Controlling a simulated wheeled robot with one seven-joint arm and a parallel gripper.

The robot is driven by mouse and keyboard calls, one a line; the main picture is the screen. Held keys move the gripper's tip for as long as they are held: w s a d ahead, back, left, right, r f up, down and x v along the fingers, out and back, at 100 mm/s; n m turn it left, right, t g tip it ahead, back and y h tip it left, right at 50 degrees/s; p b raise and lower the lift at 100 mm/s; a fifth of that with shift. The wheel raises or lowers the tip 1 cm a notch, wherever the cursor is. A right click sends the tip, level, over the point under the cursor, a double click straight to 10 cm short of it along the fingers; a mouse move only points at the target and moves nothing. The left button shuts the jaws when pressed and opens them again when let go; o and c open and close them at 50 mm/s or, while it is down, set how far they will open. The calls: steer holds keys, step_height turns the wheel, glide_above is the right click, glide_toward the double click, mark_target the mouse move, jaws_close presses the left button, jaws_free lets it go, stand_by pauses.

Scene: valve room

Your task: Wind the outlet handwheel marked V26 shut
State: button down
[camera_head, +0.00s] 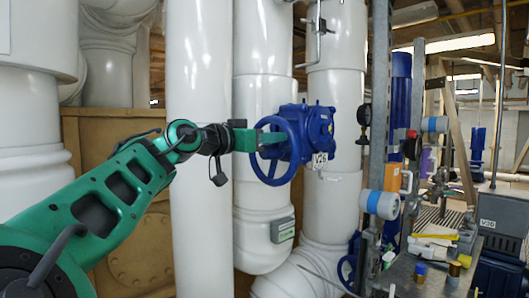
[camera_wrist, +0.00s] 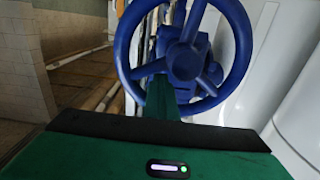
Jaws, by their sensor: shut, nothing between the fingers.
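The blue handwheel (camera_head: 255,168) sits on a blue valve gearbox (camera_head: 318,130) on a white pipe. A white tag (camera_head: 320,160) reading V26 hangs beside it. My gripper (camera_head: 274,137) reaches from the left to the wheel, its green fingers overlapping the upper rim and the opening in the head view. In the wrist view the wheel's hub (camera_wrist: 186,60), spokes and rim fill the upper middle. My shut green fingers (camera_wrist: 162,95) stand at the wheel's lower left, between the spokes and across the rim. Whether they touch a spoke or pass through is unclear. Nothing is held.
Large white pipes (camera_head: 200,200) stand behind and beside the wheel. A grey steel upright (camera_head: 377,100) with gauges (camera_head: 382,203) is to the right. A cluttered bench (camera_head: 410,270) is at lower right, near a second, partly hidden blue wheel (camera_head: 347,268).

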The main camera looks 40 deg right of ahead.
steer(key=shift+s+f, duration=0.4)
steer(key=shift+s, duration=0.15)
steer(key=shift+s+f, duration=0.25)
steer(key=shift+f, duration=0.2)
steer(key=w+a+r, duration=0.1)
steer(key=a, duration=1.1)
steer(key=shift+r, duration=0.4)
steer(key=shift+w, duration=0.15)
stand_by(0.4)
